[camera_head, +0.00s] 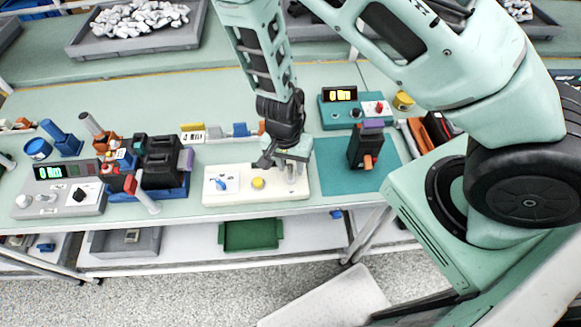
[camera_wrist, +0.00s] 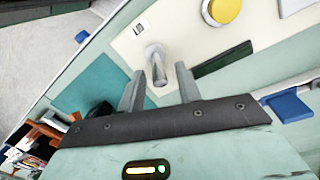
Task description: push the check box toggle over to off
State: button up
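The check box is a cream-white box (camera_head: 238,200) near the front edge of the bench, and its top also shows in the wrist view (camera_wrist: 185,40). It carries a blue knob (camera_head: 220,184) at its left and a yellow button (camera_head: 257,183) in the middle. The metal toggle (camera_wrist: 155,62) stands near the box's right end. My gripper (camera_wrist: 159,86) is open, with its two fingers apart on either side of the toggle and a gap showing. In the head view my gripper (camera_head: 289,166) is over the box's right end and partly hides the toggle.
A teal mat (camera_head: 331,180) with a dark block-shaped device (camera_head: 365,148) lies right of the box. A black device on a blue base (camera_head: 161,165) and a grey meter unit (camera_head: 62,190) stand to the left. A teal unit with a display (camera_head: 342,113) stands behind.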

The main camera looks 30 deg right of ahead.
jog(key=shift+f, duration=0.25)
grip_shut()
